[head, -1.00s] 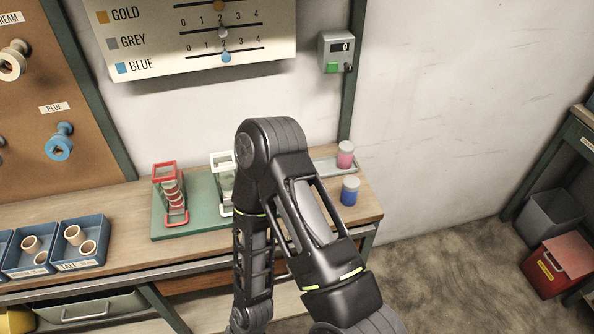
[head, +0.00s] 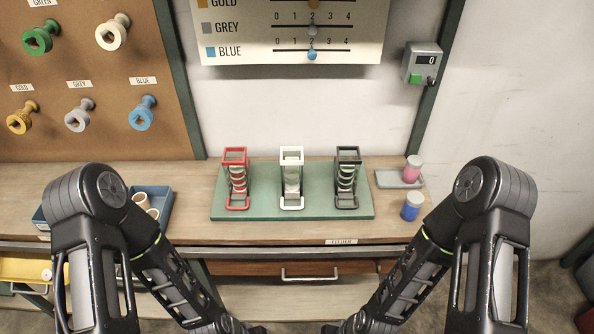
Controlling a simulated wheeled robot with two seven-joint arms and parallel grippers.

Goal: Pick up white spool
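A cream-white spool (head: 113,33) hangs on a peg at the upper right of the brown pegboard, in the upper left of the head view. Its label is out of view. My two arms come in from the lower left and lower right, folded down toward the bottom middle, well below the spool. Both grippers are beyond the bottom edge of the view.
Green (head: 41,38), gold (head: 22,117), grey (head: 80,115) and blue (head: 142,113) spools hang nearby. Red (head: 237,180), white (head: 291,179) and black (head: 347,179) frames stand on a green base (head: 320,206). A blue bin (head: 160,196) and jars sit on the bench.

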